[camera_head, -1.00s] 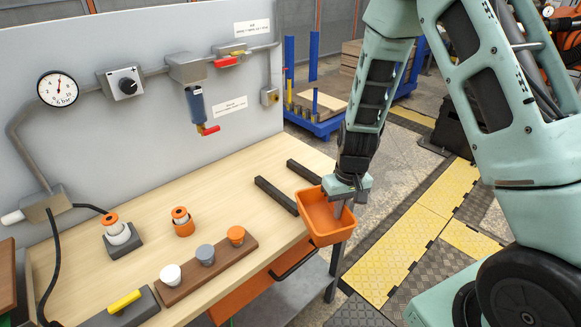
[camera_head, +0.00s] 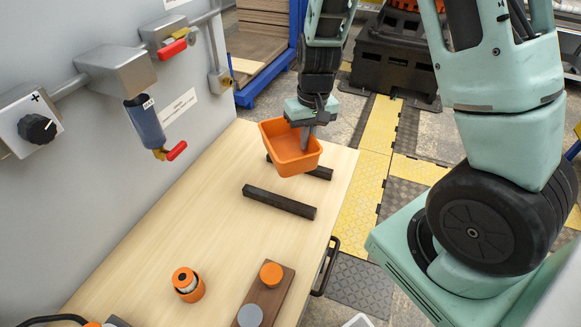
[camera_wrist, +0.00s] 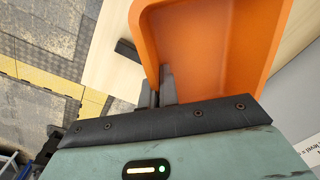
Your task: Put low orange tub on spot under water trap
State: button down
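The low orange tub (camera_head: 287,152) is empty and slightly tilted in the head view. It hangs above the far end of the bench, partly covering one dark rail. The water trap (camera_head: 146,122), a blue-grey bowl with a red-handled drain, is on the grey panel to the left. The bare wooden bench top (camera_head: 185,205) lies below it.
Two dark rails lie on the bench, the nearer one (camera_head: 279,202) fully visible.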

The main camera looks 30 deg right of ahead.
notch_tip(320, 180, down, 8)
jog(key=shift+f+p, duration=0.2)
jog(key=shift+p, duration=0.1)
jog(key=shift+f, duration=0.15)
jog(key=c, duration=1.7)
grip_release()
